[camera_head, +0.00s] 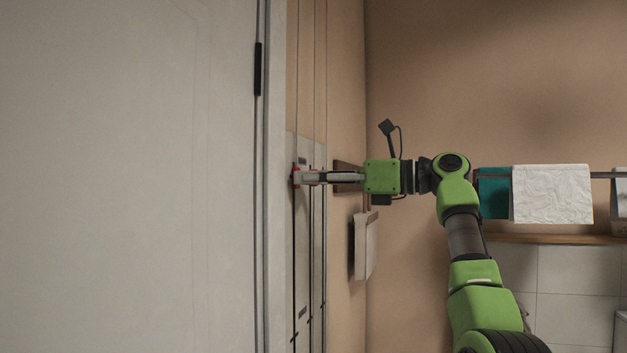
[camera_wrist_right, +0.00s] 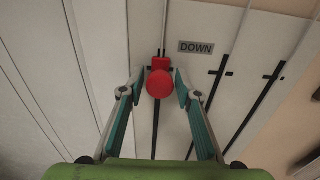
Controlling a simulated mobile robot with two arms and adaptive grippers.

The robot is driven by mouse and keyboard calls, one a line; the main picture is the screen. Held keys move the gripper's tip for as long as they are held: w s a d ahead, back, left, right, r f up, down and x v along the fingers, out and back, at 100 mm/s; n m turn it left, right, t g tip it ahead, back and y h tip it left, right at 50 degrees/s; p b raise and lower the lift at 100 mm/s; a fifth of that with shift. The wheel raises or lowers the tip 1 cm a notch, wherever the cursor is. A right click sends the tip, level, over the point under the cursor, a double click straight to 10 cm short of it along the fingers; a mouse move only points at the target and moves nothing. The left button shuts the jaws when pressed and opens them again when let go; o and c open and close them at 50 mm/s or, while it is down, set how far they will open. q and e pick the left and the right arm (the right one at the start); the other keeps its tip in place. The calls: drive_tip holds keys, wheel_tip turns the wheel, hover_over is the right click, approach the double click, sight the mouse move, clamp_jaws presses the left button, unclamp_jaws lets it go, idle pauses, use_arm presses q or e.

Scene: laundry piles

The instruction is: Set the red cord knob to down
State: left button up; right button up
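The red cord knob (camera_wrist_right: 160,84) shows in the right wrist view on a dark vertical cord or slot in a pale panel. A small red piece sits just above it. A "DOWN" label (camera_wrist_right: 196,47) is on the panel up and right of the knob. My right gripper (camera_wrist_right: 157,87) has its fingers apart, one on each side of the knob, with small gaps visible. In the head view the right gripper (camera_head: 300,177) reaches left to the panel (camera_head: 304,260), with a bit of red at its tips. My left gripper is not in view.
More dark slots with black knobs (camera_wrist_right: 275,70) run beside the red one. A large pale door (camera_head: 120,180) fills the left. A towel rail with a white towel (camera_head: 552,193) and a teal towel (camera_head: 494,194) is on the right wall. A white wall box (camera_head: 366,245) stands out below my right gripper.

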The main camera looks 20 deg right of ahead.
drive_tip(key=shift+s+d, duration=0.1)
drive_tip(key=shift+d, duration=0.1)
drive_tip(key=v, duration=1.1)
drive_tip(key=shift+s+d, duration=0.15)
drive_tip(key=shift+d, duration=0.05)
